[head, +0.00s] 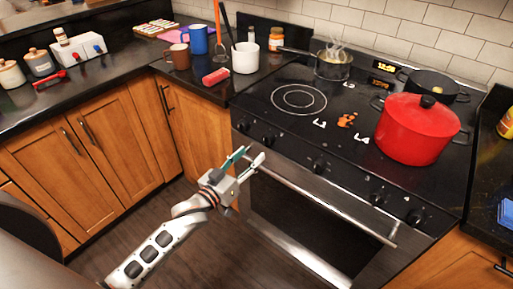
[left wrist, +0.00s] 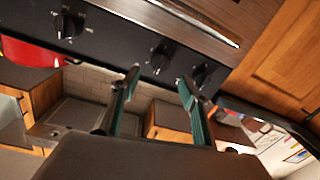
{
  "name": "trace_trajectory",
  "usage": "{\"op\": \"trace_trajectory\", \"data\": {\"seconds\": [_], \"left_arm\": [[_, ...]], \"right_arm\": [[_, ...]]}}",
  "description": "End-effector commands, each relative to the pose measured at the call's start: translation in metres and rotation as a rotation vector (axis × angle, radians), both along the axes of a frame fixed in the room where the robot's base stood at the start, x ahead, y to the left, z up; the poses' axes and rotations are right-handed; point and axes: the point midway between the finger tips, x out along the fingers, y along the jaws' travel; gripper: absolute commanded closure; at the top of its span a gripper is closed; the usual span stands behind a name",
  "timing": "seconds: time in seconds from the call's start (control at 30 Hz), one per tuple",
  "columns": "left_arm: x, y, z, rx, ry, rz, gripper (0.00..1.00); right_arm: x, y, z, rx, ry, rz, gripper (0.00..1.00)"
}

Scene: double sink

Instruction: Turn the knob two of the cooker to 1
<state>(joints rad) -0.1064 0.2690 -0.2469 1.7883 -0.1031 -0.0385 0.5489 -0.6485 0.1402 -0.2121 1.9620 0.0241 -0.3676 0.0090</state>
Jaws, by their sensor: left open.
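The cooker (head: 290,140) has a row of several dark knobs along its front panel. Counting from the left in the head view, knob two (head: 269,138) is close to the leftmost knob (head: 243,123). My left gripper (head: 253,156) is open and empty in front of the panel's left end, just below these two knobs. In the left wrist view the picture is turned over; knob two (left wrist: 160,58) appears beyond and between the open fingertips (left wrist: 158,80). The leftmost knob (left wrist: 205,75) is close to the right-hand fingertip. No contact is clear. My right gripper is out of view.
The long oven handle (head: 330,203) juts out below the knobs, near my left gripper. A red pot (head: 418,130), a dark pan (head: 435,85) and a steaming saucepan (head: 333,65) stand on the cooktop. Wooden cabinets (head: 130,125) flank the left; floor in front is clear.

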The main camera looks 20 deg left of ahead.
Motion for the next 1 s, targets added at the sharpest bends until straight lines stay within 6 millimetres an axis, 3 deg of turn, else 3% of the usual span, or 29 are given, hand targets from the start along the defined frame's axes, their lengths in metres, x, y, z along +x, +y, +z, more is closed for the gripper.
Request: {"op": "trace_trajectory", "data": {"seconds": [0.5,0.87,0.9,1.0], "left_arm": [[0.065,-0.019,0.0,0.002,-0.001,0.0,0.55],[0.071,-0.021,0.0,0.001,0.001,0.0,0.55],[0.071,-0.021,0.0,0.001,0.001,0.0,0.57],[0.071,-0.021,0.0,0.001,0.001,0.0,0.83]], "right_arm": [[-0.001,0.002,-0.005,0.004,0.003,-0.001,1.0],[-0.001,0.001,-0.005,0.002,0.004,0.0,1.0],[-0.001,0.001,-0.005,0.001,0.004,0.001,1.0],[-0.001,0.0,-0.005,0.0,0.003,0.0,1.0]]}}
